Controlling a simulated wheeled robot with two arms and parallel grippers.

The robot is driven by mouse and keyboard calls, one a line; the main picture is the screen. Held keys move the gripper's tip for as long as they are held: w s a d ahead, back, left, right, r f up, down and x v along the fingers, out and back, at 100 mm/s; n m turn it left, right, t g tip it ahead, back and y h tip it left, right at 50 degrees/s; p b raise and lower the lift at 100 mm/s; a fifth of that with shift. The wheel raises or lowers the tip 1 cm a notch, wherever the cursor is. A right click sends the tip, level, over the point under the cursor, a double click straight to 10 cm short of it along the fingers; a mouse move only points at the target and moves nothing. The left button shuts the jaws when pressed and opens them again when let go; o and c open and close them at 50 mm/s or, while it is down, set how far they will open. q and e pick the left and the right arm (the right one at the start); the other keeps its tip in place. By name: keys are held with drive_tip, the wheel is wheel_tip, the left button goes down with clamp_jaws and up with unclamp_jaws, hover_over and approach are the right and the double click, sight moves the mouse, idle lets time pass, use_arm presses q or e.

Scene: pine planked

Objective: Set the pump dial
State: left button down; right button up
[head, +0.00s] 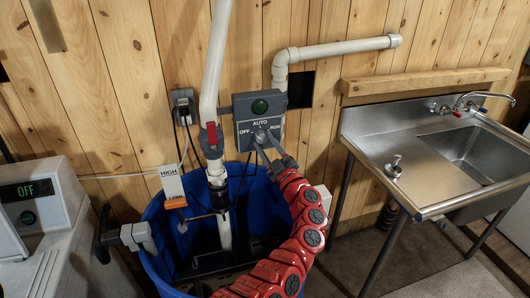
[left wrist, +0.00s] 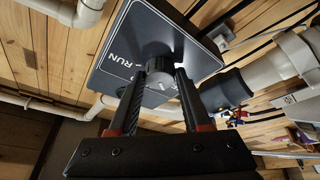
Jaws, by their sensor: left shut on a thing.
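The pump control box (head: 243,104) is a dark grey panel on the pine wall, marked OFF at left, AUTO at top and RUN at right, with a green lamp (head: 259,106) above the words. Its round dark dial (left wrist: 158,84) sits between the fingers of my left gripper (left wrist: 157,86), one finger on each side. My left gripper also shows in the head view (head: 263,140), shut on the dial and covering most of it. A pale mark shows on the dial's face, but I cannot tell which word it points to. My right gripper is not in view.
A blue barrel (head: 158,217) with white pipes stands below the box. A white pipe with a red valve handle (head: 211,135) rises left of the box. A steel sink (head: 440,150) is at right. A grey machine (head: 38,205) with an OFF display is at left.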

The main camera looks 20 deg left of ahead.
use_arm(q)
drive_tip(key=shift+n+g+b, duration=0.4)
drive_tip(key=shift+n+b, duration=0.15)
drive_tip(key=shift+n, duration=0.45)
drive_tip(key=shift+c, duration=1.8)
unclamp_jaws()
drive_tip(key=shift+d, duration=0.1)
drive_tip(key=shift+s+d+f, duration=0.15)
drive_tip(key=shift+s+d, duration=0.05)
drive_tip(key=shift+d, duration=0.05)
drive_tip(key=b+v, duration=0.3)
drive_tip(key=v, duration=1.3)
drive_tip(key=shift+s+d, duration=0.15)
drive_tip(key=shift+d, duration=0.1)
drive_tip(key=shift+f, duration=0.1)
